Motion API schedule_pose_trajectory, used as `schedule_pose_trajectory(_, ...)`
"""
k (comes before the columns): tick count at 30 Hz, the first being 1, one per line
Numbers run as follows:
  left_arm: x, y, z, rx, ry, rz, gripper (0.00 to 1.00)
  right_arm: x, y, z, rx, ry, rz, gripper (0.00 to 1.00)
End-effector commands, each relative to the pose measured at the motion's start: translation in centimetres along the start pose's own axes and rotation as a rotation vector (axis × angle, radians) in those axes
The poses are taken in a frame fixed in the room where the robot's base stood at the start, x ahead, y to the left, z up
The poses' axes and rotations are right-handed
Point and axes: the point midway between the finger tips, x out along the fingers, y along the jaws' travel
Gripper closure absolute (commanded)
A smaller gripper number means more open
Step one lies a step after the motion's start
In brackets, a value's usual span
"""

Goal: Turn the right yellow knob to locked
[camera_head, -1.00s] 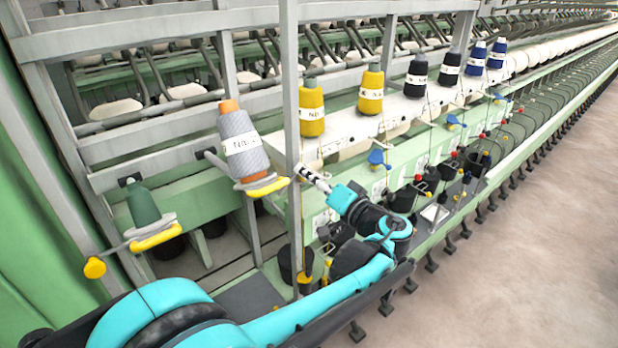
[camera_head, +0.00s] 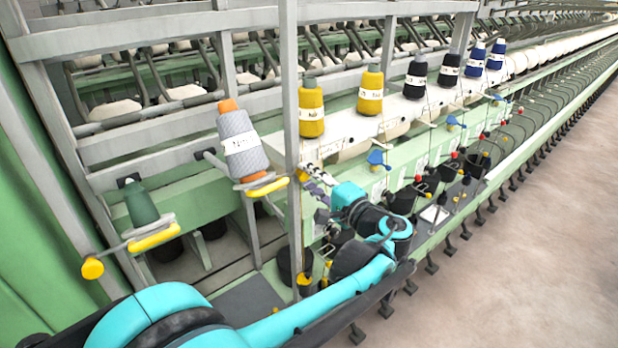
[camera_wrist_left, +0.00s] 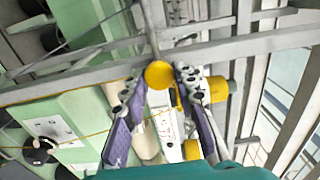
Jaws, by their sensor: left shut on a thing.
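The right yellow knob (camera_wrist_left: 159,74) shows as a round end between my fingertips in the left wrist view. In the head view only a small yellow piece of it (camera_head: 302,168) shows beside the grey post, partly hidden by the gripper. My left gripper (camera_head: 307,175) reaches in from the right side of the post and is shut on this knob; its purple-padded fingers flank it in the wrist view (camera_wrist_left: 160,72). The lock state of the knob cannot be read. My right gripper is not in view.
A grey post (camera_head: 291,110) stands close to the gripper. A tilted grey spool (camera_head: 240,145) sits above a yellow handle (camera_head: 267,188). Another yellow knob (camera_head: 92,268) is at the left, near a green cone (camera_head: 141,203). Yellow spools (camera_head: 311,108) stand behind. Open floor (camera_head: 520,250) lies right.

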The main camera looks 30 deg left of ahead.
Motion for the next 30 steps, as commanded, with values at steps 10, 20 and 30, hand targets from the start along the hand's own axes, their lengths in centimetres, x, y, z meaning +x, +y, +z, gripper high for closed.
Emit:
schedule_pose_trajectory(10,-0.01,0.0,-0.03,0.023,0.001,0.0,1.0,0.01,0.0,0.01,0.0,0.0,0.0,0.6)
schedule_pose_trajectory(20,0.0,0.01,-0.03,0.022,0.001,0.0,0.52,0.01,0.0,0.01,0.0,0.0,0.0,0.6)
schedule_pose_trajectory(30,-0.69,0.02,-0.09,0.022,0.003,0.0,0.52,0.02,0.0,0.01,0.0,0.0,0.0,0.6)
